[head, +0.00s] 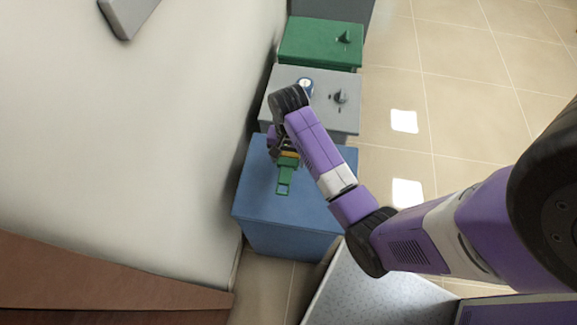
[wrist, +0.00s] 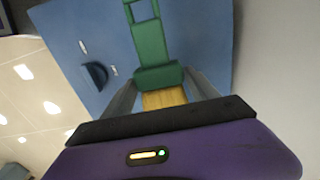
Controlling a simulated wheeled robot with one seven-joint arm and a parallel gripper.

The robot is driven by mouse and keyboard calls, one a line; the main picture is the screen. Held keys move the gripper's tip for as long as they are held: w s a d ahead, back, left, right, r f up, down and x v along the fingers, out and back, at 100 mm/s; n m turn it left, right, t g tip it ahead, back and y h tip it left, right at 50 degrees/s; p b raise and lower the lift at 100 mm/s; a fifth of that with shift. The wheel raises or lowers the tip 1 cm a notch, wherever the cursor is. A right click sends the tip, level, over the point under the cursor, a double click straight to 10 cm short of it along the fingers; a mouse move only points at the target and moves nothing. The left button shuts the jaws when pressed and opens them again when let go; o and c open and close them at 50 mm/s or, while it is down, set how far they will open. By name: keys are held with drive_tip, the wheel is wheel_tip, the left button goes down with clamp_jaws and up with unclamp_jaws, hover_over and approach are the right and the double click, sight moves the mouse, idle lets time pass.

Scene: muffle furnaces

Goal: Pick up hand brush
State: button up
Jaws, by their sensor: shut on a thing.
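The hand brush (head: 285,172) has a green handle with a rectangular loop at its end and a yellow part near my gripper. My gripper (head: 284,150) is shut on it, above the blue furnace top, with the handle pointing toward the bottom of the head view. In the wrist view, the green brush (wrist: 151,45) extends upward from between my gripper's fingers (wrist: 165,92), with the yellow part between them. Whether the brush touches the blue top is hard to tell.
The blue furnace (head: 250,205) stands in a row with a grey furnace (head: 320,110) and a green furnace (head: 305,42). A round blue-and-white item (head: 306,86) sits on the grey one. A pale wall (head: 130,140) lies left; tiled floor (head: 460,120) is open right.

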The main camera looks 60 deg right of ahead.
sight(288, 158)
wheel_tip(288, 158, up, 12)
drive_tip(key=p, duration=0.4)
idle(0.6)
